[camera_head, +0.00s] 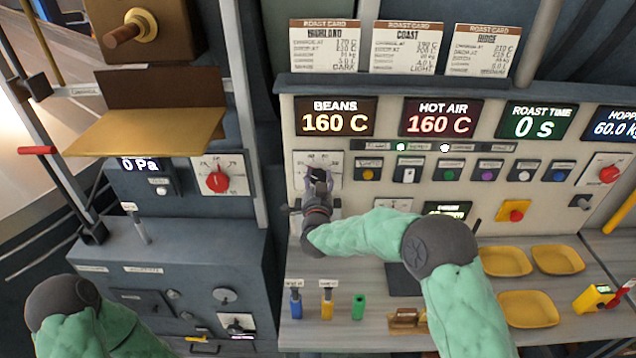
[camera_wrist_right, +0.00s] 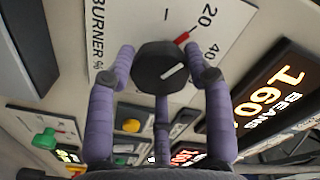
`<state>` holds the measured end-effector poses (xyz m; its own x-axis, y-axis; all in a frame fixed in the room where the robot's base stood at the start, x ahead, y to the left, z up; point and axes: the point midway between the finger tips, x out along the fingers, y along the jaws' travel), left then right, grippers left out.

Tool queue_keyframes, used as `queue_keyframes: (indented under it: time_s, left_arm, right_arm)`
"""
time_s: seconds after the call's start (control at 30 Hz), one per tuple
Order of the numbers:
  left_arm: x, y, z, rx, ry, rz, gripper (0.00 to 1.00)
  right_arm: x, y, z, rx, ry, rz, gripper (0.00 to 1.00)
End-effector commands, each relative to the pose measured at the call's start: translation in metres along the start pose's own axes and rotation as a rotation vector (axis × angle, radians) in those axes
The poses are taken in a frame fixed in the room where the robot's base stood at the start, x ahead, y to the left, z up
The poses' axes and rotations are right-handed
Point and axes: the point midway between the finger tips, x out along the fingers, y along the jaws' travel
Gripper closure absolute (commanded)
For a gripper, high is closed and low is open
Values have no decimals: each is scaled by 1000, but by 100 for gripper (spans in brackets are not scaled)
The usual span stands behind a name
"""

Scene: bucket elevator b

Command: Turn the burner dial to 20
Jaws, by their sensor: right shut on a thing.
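The burner dial (camera_wrist_right: 160,68) is a dark faceted knob with a white line on top and a red pointer at its edge. In the right wrist view it sits on a white plate (camera_wrist_right: 228,18) marked "BURNER %", with 20 and 40 visible. The red pointer is directed at the 20 mark or very close to it. My right gripper (camera_wrist_right: 162,75) is shut on the dial, its purple fingers around the sides. In the head view the right gripper (camera_head: 319,184) partly covers the dial and its plate (camera_head: 303,160). My left gripper is not in view.
Displays read beans 160 C (camera_head: 336,117) and hot air 160 C (camera_head: 440,118). A row of coloured buttons (camera_head: 409,169) lies right of the dial. Yellow trays (camera_head: 527,308) sit on the counter below. A red knob (camera_head: 217,182) is on the left cabinet.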

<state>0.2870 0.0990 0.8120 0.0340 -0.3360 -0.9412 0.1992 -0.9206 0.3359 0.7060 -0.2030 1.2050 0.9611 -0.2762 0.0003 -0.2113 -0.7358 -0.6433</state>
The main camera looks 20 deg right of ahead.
Motion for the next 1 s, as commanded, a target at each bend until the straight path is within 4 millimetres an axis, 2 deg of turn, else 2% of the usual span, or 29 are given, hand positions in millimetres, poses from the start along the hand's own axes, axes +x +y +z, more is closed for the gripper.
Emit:
queue_keyframes:
  time_s: [0.27, 0.3, 0.37, 0.77, 0.87, 1.0]
  left_arm:
    - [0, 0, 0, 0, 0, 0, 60]
    - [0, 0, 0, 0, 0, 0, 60]
    - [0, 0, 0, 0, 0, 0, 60]
    - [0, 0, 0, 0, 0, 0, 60]
    - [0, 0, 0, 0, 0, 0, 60]
    - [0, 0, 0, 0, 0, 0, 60]
  right_arm:
    - [0, 0, 1, 0, -2, 0, 81]
    - [0, 0, 1, 0, -2, 0, 40]
    - [0, 0, 0, 0, -2, 0, 25]
    - [-3, 0, 0, -1, -1, 0, 25]
    - [-12, -1, 0, 0, -1, -1, 25]
    - [-35, 0, 0, 0, -2, -1, 25]
